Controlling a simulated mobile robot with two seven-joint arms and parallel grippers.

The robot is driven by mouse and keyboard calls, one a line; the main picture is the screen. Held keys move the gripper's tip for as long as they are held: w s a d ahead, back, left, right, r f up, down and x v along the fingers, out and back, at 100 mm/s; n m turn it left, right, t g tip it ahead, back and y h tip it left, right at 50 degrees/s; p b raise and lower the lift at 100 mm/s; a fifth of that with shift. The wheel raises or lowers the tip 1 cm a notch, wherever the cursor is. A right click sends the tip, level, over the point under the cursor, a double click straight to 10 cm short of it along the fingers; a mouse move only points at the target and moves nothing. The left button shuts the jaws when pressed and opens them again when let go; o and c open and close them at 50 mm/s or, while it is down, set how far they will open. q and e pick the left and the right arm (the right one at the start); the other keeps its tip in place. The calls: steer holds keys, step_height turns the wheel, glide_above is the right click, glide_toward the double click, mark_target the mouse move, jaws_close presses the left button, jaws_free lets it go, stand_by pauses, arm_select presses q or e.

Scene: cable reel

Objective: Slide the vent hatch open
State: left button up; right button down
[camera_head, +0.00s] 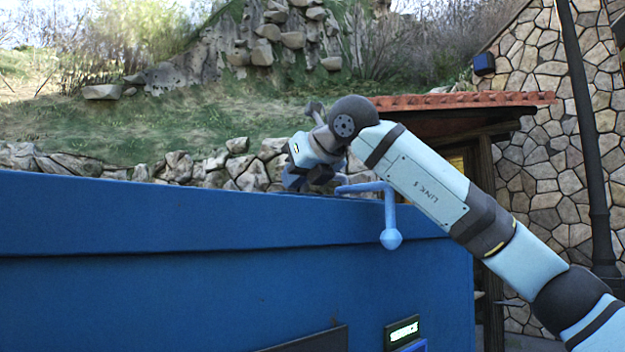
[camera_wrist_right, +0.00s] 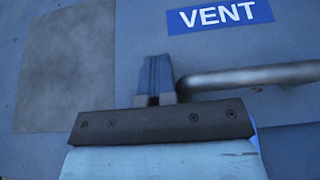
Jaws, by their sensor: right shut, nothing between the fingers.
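My right gripper (camera_head: 300,180) reaches over the top edge of the blue cabinet (camera_head: 220,285) in the head view. In the right wrist view its fingers (camera_wrist_right: 155,78) are shut together with nothing between them. They are at the left end of a grey bar handle (camera_wrist_right: 250,76); whether they touch it I cannot tell. A blue label (camera_wrist_right: 220,15) reading VENT is on the surface above the bar. A flat grey square (camera_wrist_right: 65,70) lies left of the fingers; I cannot tell if it is a panel or an opening. My left gripper is not in view.
A light blue rod with a knobbed end (camera_head: 390,238) hangs over the cabinet's front edge, below my right arm. A small lit sign (camera_head: 403,332) is low on the cabinet front. A stone building (camera_head: 550,140) stands behind at the right.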

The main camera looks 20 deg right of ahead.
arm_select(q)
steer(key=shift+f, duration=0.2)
arm_select(e)
steer(key=shift+w+d, duration=0.3)
steer(key=shift+d, duration=0.65)
steer(key=shift+w+d, duration=0.3)
steer(key=shift+d, duration=0.6)
arm_select(q)
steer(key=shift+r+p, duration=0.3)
steer(key=shift+p, duration=0.55)
arm_select(e)
steer(key=shift+a+r, duration=0.45)
steer(key=shift+r, duration=0.2)
steer(key=shift+a+r, duration=0.4)
steer(key=shift+r, duration=0.2)
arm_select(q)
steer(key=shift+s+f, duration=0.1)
arm_select(e)
steer(key=shift+s+a+r, duration=0.1)
steer(key=shift+a+r, duration=0.05)
steer(key=shift+s, duration=0.1)
